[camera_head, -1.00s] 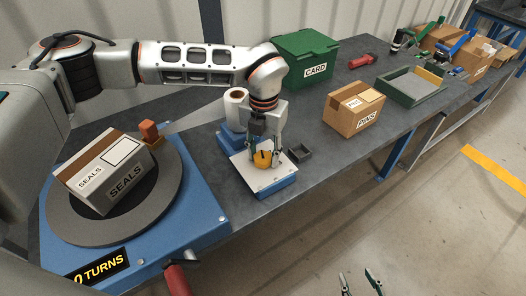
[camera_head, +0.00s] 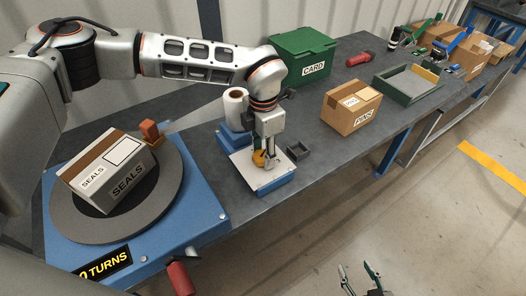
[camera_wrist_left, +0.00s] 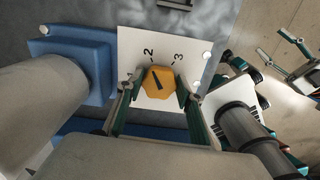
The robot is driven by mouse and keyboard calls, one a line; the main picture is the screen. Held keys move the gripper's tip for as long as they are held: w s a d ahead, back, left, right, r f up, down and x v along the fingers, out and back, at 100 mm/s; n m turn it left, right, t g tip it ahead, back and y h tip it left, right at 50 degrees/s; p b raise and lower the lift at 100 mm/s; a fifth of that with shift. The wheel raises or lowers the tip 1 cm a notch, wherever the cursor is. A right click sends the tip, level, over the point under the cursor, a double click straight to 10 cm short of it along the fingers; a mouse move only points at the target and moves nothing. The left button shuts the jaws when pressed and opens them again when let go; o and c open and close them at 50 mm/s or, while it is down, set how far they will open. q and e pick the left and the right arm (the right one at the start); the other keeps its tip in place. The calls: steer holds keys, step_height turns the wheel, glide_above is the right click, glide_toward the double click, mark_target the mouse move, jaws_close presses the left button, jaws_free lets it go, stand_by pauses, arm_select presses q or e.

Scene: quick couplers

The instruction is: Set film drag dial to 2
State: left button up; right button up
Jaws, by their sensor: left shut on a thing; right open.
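The film drag dial is an orange many-sided knob (camera_wrist_left: 158,82) on a white plate (camera_wrist_left: 128,45) marked 2 and 3. A black mark on the knob slants from upper left to lower right; its upper end lies toward the 2, but I cannot tell if it lines up exactly. My left gripper (camera_wrist_left: 158,92) is shut on the knob, one finger on each side. In the head view the left gripper (camera_head: 264,161) points down and partly hides the knob (camera_head: 258,156). My right gripper (camera_head: 358,281) is open and empty over the floor at the bottom edge.
A white film roll (camera_head: 235,108) stands behind the dial plate. The SEALS box (camera_head: 110,177) sits on a turntable (camera_head: 165,200) at left. Bench between is clear.

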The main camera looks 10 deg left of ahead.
mark_target(263, 155)
stand_by(0.4)
arm_select(q)
steer(key=o, duration=1.1)
step_height(263, 155, up, 12)
steer(key=shift+r, duration=0.1)
